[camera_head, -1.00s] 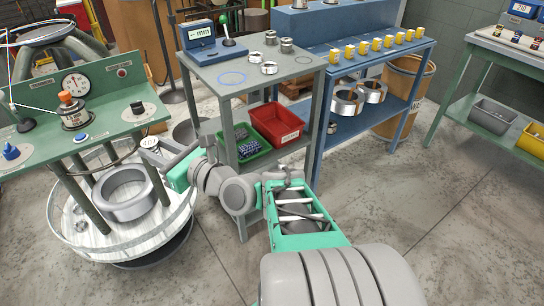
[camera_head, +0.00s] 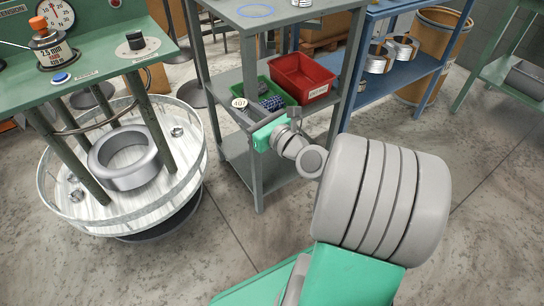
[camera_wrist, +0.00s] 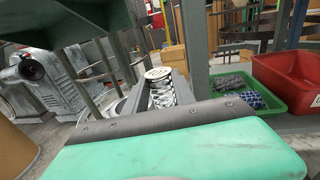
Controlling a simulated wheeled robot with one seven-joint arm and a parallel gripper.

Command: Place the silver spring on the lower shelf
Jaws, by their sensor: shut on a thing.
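My gripper (camera_head: 246,110) is shut on the silver spring (camera_wrist: 162,94), a coil standing roughly upright between the fingers in the wrist view. A round pale label disc (camera_wrist: 157,73) tops it; the disc also shows in the head view (camera_head: 239,102). The gripper is at the left front of the grey stand, near the edge of its bin shelf (camera_head: 228,84). I cannot tell whether the spring is over that shelf or just outside it. A bottom shelf (camera_head: 272,168) lies bare below.
A green bin (camera_head: 264,104) with dark and blue-patterned things and a red bin (camera_head: 304,80) stand on the bin shelf. Stand legs (camera_head: 256,150) rise close to my arm. Left is a round tray (camera_head: 60,214) with a large ring under a green bench (camera_head: 85,80).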

